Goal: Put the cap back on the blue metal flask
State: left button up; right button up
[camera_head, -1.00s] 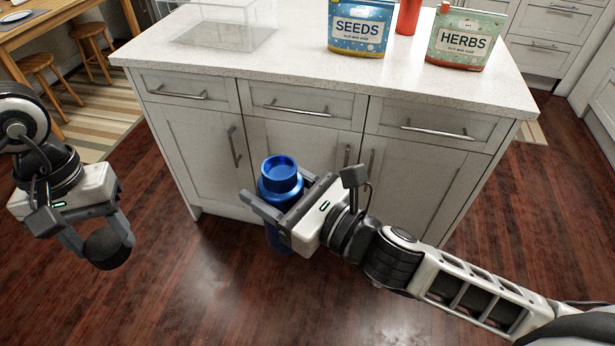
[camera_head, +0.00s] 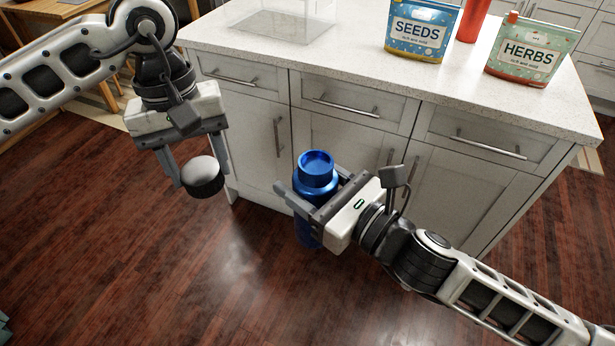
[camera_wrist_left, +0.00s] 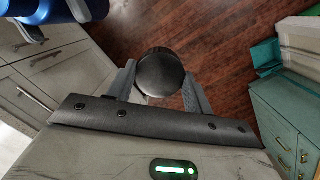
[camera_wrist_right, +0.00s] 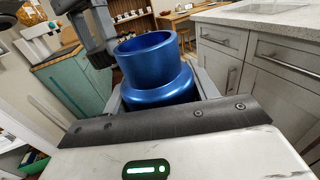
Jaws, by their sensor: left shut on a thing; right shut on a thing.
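The blue metal flask (camera_head: 316,172) stands upright in my right gripper (camera_head: 312,196), which is shut around its body in front of the island. Its open mouth faces up; it also shows in the right wrist view (camera_wrist_right: 158,68). My left gripper (camera_head: 197,168) is shut on a dark round cap (camera_head: 203,178), which also shows in the left wrist view (camera_wrist_left: 160,73). The cap is held to the left of the flask, apart from it, near the height of its neck. A blue edge of the flask (camera_wrist_left: 22,48) shows at the upper left of the left wrist view.
The white kitchen island (camera_head: 350,75) stands just behind the flask. On it are a clear box (camera_head: 285,22), a seeds bag (camera_head: 420,30), a herbs bag (camera_head: 530,50) and a red container (camera_head: 472,18). Open wooden floor lies in front.

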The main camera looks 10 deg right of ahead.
aim_at(316, 162)
pick_arm(q)
jog(key=s+d+r+n, duration=0.1)
jog(key=d+r, duration=0.2)
jog(key=d, duration=0.2)
jog(key=d+r+n, duration=0.1)
jog(key=d+r, duration=0.2)
jog(key=d, duration=0.2)
jog(key=s+d+r+n, duration=0.1)
jog(key=d+r+n, duration=0.1)
jog(key=d+r, duration=0.2)
jog(key=shift+s+d, duration=0.2)
jog(key=shift+d, duration=0.35)
jog(key=shift+s+d, duration=0.15)
jog(key=shift+d, duration=0.35)
jog(key=shift+f, duration=0.1)
jog(key=shift+f, duration=2)
jog(key=shift+f, duration=0.85)
jog(key=shift+f, duration=0.6)
